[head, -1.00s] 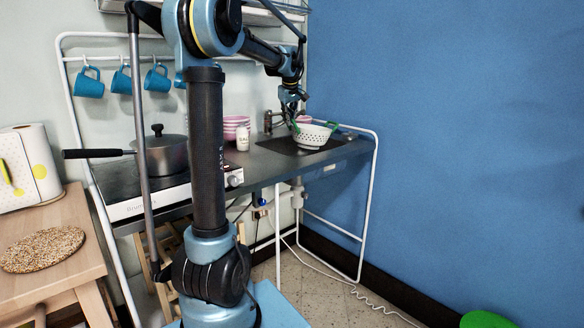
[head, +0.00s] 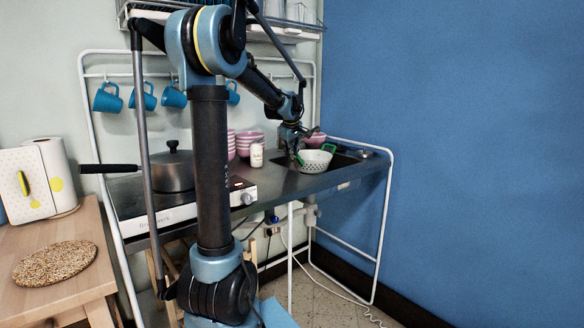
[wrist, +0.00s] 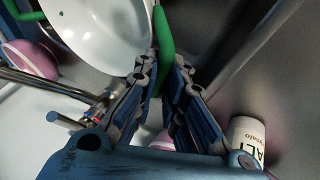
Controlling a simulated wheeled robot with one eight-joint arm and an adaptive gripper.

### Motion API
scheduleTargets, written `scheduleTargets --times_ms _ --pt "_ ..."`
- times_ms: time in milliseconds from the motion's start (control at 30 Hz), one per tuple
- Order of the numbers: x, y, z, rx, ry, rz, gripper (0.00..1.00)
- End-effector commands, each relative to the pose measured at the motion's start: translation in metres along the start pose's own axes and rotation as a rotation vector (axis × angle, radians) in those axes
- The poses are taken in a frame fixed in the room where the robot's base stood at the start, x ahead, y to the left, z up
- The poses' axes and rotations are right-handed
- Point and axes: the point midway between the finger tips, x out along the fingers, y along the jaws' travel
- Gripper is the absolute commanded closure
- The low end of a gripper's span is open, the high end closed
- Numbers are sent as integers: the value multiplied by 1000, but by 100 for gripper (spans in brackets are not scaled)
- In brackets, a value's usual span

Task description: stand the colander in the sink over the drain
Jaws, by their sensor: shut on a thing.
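The colander (head: 316,163) is a white bowl with holes and green handles. In the head view it is upright, or nearly so, at the dark sink (head: 345,161) on the right of the counter. I cannot tell whether its base touches anything. My gripper (head: 299,159) is at its left side, shut on a green handle. In the wrist view the handle (wrist: 164,38) runs between the fingertips of my gripper (wrist: 163,78), with the white bowl (wrist: 100,28) at upper left. The drain is hidden.
A white salt can (head: 257,155) and pink striped bowls (head: 249,142) stand left of the sink. A pot (head: 173,171) sits on the hob. The tap (wrist: 50,88) is close to my gripper in the wrist view. A blue wall (head: 460,150) bounds the right side.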

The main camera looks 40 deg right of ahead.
Motion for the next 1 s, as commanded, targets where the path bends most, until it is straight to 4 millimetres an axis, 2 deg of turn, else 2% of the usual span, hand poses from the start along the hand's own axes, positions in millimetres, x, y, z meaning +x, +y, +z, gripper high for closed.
scheduleTargets --times_ms 233,467,667,700,800,1000 --pt "14 -6 6 0 0 0 100" --pt "39 -16 16 0 0 0 100" --pt "41 -18 17 0 0 0 100" --pt "42 -18 17 0 0 -1 87" --pt "42 -18 17 0 0 -1 69" --pt "41 -18 17 0 0 -1 69"
